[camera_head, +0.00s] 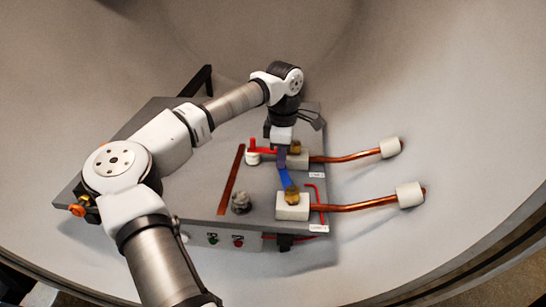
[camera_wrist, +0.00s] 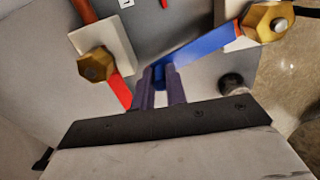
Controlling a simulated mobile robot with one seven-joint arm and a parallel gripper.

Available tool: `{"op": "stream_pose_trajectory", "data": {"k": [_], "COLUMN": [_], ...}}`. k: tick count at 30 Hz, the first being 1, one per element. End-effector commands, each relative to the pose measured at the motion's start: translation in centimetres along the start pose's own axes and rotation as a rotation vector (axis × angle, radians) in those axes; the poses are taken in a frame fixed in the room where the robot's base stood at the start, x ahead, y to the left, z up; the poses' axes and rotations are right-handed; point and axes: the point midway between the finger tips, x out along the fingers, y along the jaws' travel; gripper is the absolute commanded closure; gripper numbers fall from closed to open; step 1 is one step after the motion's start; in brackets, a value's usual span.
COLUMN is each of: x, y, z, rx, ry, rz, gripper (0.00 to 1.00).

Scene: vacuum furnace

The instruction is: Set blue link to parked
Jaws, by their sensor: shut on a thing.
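The blue link (camera_head: 286,179) is a flat bar that runs from a brass nut (camera_head: 292,195) on the nearer white block up to my gripper (camera_head: 281,163). In the wrist view the blue link (camera_wrist: 205,45) comes from the upper-right brass nut (camera_wrist: 266,21), and its end lies at my purple fingers (camera_wrist: 162,82). My gripper is shut on that end, pointing down over the panel. The fingers hide part of the link's end. The red link (camera_head: 262,151) lies near the farther block; in the wrist view it (camera_wrist: 122,91) extends from the left nut (camera_wrist: 97,65).
The grey panel (camera_head: 190,218) carries a copper strip (camera_head: 231,180), a dark knob (camera_head: 241,203) and a small white post (camera_head: 253,158). Two copper rods with white ends (camera_head: 410,194) stick out to the right. The curved furnace wall surrounds the panel.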

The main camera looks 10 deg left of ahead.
Motion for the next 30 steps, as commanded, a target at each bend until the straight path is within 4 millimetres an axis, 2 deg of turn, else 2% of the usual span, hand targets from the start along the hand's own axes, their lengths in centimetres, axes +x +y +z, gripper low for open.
{"op": "stream_pose_trajectory", "data": {"k": [9, 24, 25, 30], "x": [-0.1, -0.1, -0.1, 0.0], "y": [0.4, 0.4, 0.4, 0.4], "z": [1.2, 1.4, 1.5, 1.4], "rx": [0.103, 0.122, 0.122, 0.121], "ry": [0.0, -0.001, -0.001, 0.0], "rz": [0.002, 0.003, 0.003, 0.002], "gripper": [1.0, 1.0, 0.84, 0.64]}}
